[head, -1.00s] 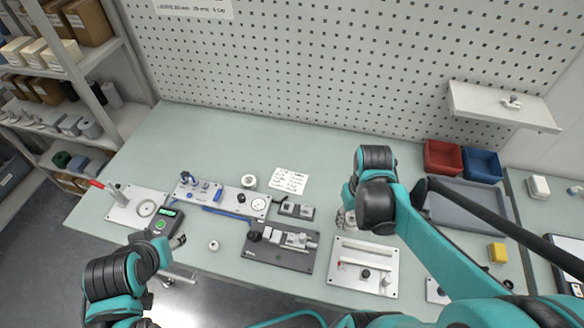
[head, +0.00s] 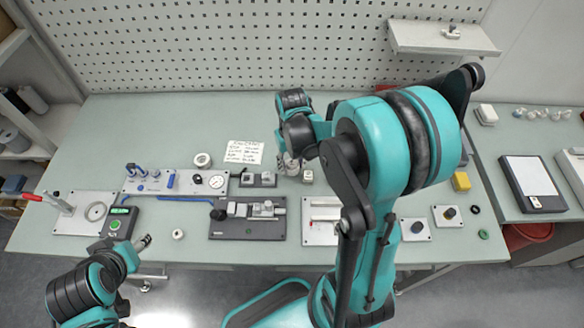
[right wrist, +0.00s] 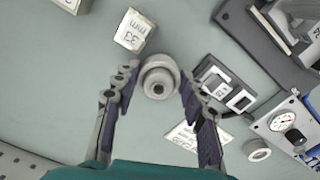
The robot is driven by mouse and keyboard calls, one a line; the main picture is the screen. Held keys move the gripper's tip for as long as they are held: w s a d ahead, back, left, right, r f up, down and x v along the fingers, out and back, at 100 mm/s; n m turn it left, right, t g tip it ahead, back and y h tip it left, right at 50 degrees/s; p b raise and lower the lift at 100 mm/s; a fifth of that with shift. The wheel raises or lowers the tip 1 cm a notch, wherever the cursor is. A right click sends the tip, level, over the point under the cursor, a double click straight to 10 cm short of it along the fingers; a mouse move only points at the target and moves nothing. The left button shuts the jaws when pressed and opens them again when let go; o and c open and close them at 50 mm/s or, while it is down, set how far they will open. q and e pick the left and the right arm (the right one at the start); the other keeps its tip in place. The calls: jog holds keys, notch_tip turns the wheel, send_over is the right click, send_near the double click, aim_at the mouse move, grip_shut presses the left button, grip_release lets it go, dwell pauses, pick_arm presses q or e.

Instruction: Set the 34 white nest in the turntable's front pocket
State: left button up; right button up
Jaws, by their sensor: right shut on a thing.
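My right gripper (right wrist: 158,84) is shut on a round, stepped, pale grey-white nest (right wrist: 158,77), which sits between its fingertips in the right wrist view. No number is readable on it. In the head view my right gripper (head: 290,160) is over the back middle of the bench, with the nest partly hidden by it. A silver plate (head: 68,224) at far left carries a round grey disc (head: 96,211); I cannot tell whether this is the turntable, and no front pocket is clear. My left gripper (head: 143,243) is over the front left edge, its jaws too small to read.
A small block labelled 33 mm (right wrist: 133,30) lies near the nest. A dark two-slot holder (right wrist: 225,88) and a white ring (right wrist: 257,150) are close by. A dark fixture (head: 247,230) and a gauge panel (head: 190,184) stand further left. My right arm hides part of the bench's right side.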

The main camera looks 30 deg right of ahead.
jog(key=shift+f, duration=0.8)
jog(key=shift+f, duration=0.1)
jog(key=o, duration=0.8)
jog(key=shift+f, duration=0.1)
jog(key=o, duration=0.4)
jog(key=shift+c, duration=0.2)
jog(key=shift+r, duration=0.2)
